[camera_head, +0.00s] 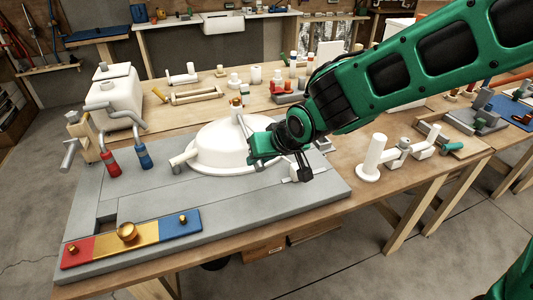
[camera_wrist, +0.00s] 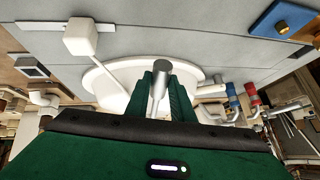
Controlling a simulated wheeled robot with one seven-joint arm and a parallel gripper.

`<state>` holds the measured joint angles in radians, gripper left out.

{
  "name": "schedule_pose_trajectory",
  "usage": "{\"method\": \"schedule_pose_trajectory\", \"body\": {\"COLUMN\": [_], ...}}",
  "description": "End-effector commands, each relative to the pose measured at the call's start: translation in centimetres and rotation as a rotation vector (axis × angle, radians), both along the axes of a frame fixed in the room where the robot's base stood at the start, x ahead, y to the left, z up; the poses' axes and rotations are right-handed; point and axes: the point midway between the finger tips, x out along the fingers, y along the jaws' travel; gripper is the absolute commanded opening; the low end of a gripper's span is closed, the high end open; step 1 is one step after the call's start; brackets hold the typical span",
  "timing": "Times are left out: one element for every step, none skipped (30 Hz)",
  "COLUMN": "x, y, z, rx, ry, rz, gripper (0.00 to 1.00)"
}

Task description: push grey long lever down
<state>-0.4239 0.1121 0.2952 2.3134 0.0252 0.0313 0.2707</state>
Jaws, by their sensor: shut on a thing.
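My gripper (camera_head: 258,153) is over the right part of the white dome-shaped body (camera_head: 212,146) on the grey panel. In the wrist view, its two green fingers (camera_wrist: 163,92) are shut on a grey metal lever (camera_wrist: 160,79) with a thick round end. The lever stands between the fingers, its end pointing toward the panel side of the picture. In the head view, the held part of the lever is hidden by my gripper. The white dome also shows behind the fingers in the wrist view (camera_wrist: 125,75).
A white block on a thin rod (camera_wrist: 80,37) lies beside the gripper. Red (camera_head: 112,163) and blue (camera_head: 144,157) handled valves stand at the panel's left. A red, yellow and blue strip (camera_head: 90,245) lies at the front. White pipe fittings (camera_head: 373,155) stand to the right.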

Motion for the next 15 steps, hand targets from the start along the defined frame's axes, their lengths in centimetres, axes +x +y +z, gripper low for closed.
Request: {"method": "schedule_pose_trajectory", "body": {"x": [-0.13, -0.15, -0.18, -0.19, -0.21, -0.22, -0.24, -0.25, -0.27, -0.29, -0.31, -0.33, -0.33, -0.34, -0.32], "y": [-0.18, -0.14, -0.1, -0.08, -0.08, -0.07, -0.06, -0.05, -0.05, -0.04, -0.04, -0.04, -0.03, -0.01, 0.03], "z": [-0.38, -0.41, -0.45, -0.46, -0.47, -0.51, -0.51, -0.53, -0.55, -0.57, -0.59, -0.6, -0.62, -0.61, -0.56], "rx": [-0.006, -0.006, -0.005, -0.006, -0.006, -0.006, -0.007, -0.007, -0.007, -0.008, -0.008, -0.008, -0.009, -0.009, -0.008], "ry": [0.004, 0.003, 0.004, 0.004, 0.004, 0.004, 0.005, 0.005, 0.006, 0.007, 0.007, 0.008, 0.007, 0.007, 0.007], "rz": [-0.001, -0.001, 0.0, 0.001, 0.001, 0.001, 0.001, 0.001, 0.001, 0.002, 0.002, 0.002, 0.003, 0.003, 0.003], "gripper": [0.0, 0.0, 0.0, 0.0, 0.0, 0.0, 0.0, 0.0, 0.0, 0.0, 0.0, 0.24, 0.31, 0.38, 0.4]}}
